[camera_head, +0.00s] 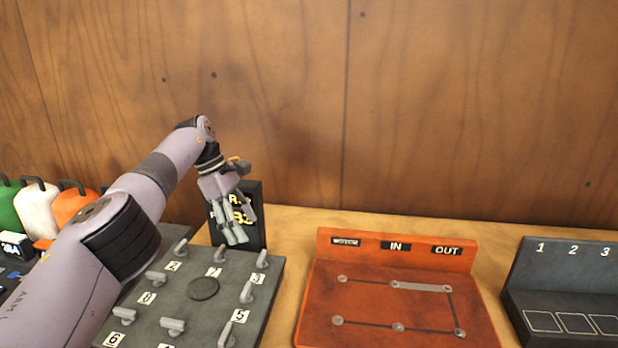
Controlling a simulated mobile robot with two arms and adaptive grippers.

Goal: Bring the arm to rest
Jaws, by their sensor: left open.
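My left arm comes in from the left and reaches over a dark grey board. My left gripper (239,225) is open and empty, with its fingers pointing down in front of a black sign (254,236) with white and yellow lettering. It partly hides the sign. The grey board (222,318) carries several small grey levers with white number labels and a dark round disc (203,288) in the middle. My arm covers the left part of the board. My right gripper does not show.
A dark numbered rack (567,261) is at the far right. Green, white and orange cans (37,208) stand at the left behind my arm. A wooden wall closes the back.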

